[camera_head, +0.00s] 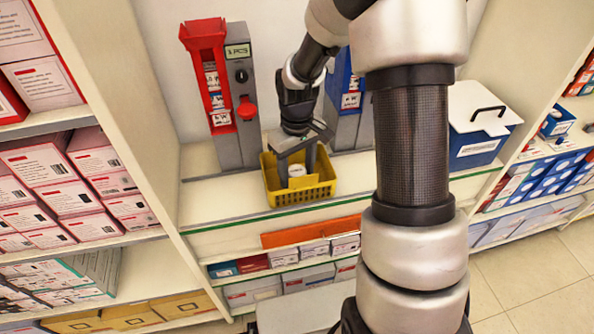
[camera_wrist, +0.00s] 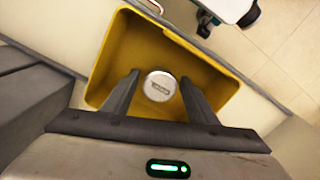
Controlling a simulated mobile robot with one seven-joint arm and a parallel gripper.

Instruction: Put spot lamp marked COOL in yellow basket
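The yellow basket (camera_head: 300,194) stands on the shelf's counter, and its inside fills the middle of the wrist view (camera_wrist: 122,60). A round white lamp (camera_head: 297,170) is inside the basket. In the wrist view the lamp (camera_wrist: 159,86) shows its round face with a small dark label, too small to read surely. My gripper (camera_head: 297,164) reaches down into the basket from above. Its two fingers (camera_wrist: 159,84) are apart, one on each side of the lamp, with narrow gaps showing between them and it. The lamp's underside is hidden.
A red dispenser (camera_head: 208,75) and a grey unit (camera_head: 240,95) stand behind the basket to the left. A blue unit (camera_head: 347,100) stands behind on the right, and a blue box with a white lid (camera_head: 478,120) farther right. The counter left of the basket is clear.

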